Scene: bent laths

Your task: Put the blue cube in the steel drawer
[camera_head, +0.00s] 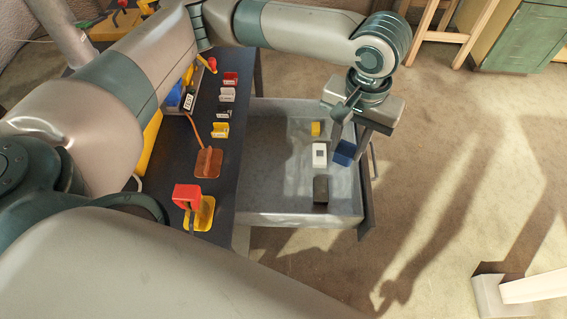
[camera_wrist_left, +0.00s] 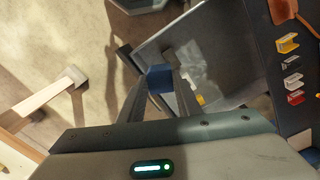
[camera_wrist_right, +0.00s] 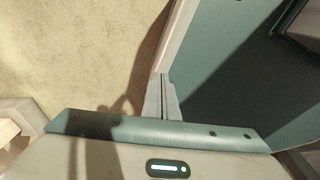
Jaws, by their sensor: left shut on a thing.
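The blue cube (camera_head: 344,152) is between the fingertips of my left gripper (camera_head: 348,146). In the left wrist view the cube (camera_wrist_left: 159,78) sits between both fingers of the gripper (camera_wrist_left: 159,84), which is shut on it. The steel drawer (camera_head: 275,205) is pulled open from under the dark bench. The cube appears over the drawer's right end, close to its front panel (camera_head: 366,205); its height above the floor of the drawer is hard to tell. My right gripper (camera_wrist_right: 162,98) shows only in the right wrist view, with its fingers together and nothing visible between them.
In the drawer lie a yellow block (camera_head: 316,128), a white block (camera_head: 320,154) and a dark block (camera_head: 321,189). The dark bench top (camera_head: 225,165) holds small coloured pieces, a copper-coloured plate (camera_head: 207,163) and a red-and-yellow item (camera_head: 187,196). The drawer's left part is clear.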

